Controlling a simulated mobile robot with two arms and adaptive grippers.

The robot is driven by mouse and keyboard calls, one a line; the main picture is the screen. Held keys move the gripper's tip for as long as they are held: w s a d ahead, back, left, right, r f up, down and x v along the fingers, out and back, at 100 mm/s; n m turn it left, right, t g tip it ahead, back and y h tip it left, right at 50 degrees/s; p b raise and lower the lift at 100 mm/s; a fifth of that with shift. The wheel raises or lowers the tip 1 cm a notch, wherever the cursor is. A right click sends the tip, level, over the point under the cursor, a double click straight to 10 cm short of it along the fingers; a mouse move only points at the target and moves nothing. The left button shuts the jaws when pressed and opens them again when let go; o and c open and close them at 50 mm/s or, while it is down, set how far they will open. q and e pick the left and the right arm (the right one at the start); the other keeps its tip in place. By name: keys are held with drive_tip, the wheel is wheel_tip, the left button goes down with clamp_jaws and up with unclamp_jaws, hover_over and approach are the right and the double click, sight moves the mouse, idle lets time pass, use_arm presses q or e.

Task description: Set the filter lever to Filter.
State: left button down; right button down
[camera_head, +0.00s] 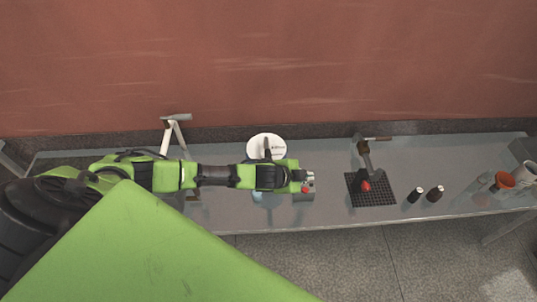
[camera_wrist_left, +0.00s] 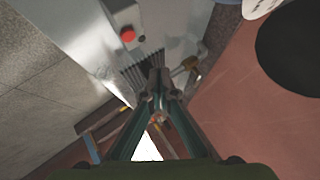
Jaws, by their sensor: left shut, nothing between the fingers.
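The white round dial (camera_head: 258,141) with small dark print lies on the table's far side, left of centre. A dark upright piece (camera_head: 267,150), which looks like the filter lever, stands against it; its setting is too small to read. My left gripper (camera_head: 310,179) is at the end of the green arm, right of and nearer than the dial. In the wrist view the gripper (camera_wrist_left: 158,82) has its fingers together and empty. Part of a white disc (camera_wrist_left: 258,6) shows at the top right there, beside a large black round shape I cannot identify. My right gripper is out of view.
A grey box (camera_wrist_left: 122,14) with a red button (camera_wrist_left: 127,34) is close to my left gripper. A brown wall is behind the table.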

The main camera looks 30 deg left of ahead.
use_arm(q)
drive_tip(key=c, duration=2.5)
unclamp_jaws()
drive_tip(key=o, duration=0.6)
drive_tip(key=shift+s+d+f, duration=0.15)
drive_tip(key=shift+d+f, duration=0.1)
drive_tip(key=shift+o, duration=0.4)
drive_tip(key=s+d+f+m+t+b, duration=0.1)
drive_tip(key=s+d+f+m+b, duration=0.1)
drive_tip(key=m, duration=0.4)
drive_tip(key=d+f+b, duration=0.1)
drive_tip(key=d, duration=0.1)
drive_tip(key=shift+s+d+y+b, duration=0.3)
drive_tip(key=shift+d+y+b, duration=0.05)
drive_tip(key=shift+y+b, duration=0.05)
drive_tip(key=m+t+y+b, duration=0.5)
drive_tip(key=m+y+b, duration=0.4)
drive_tip(key=m+y, duration=0.35)
approach(269, 158)
drive_tip(key=shift+n+y, duration=0.25)
drive_tip(key=x, duration=0.3)
drive_tip(key=f+p+x, duration=0.1)
drive_tip(key=x, duration=0.3)
drive_tip(key=p+x, duration=0.1)
drive_tip(key=x, duration=0.3)
drive_tip(key=shift+d+f, duration=0.1)
drive_tip(key=shift+f, duration=0.2)
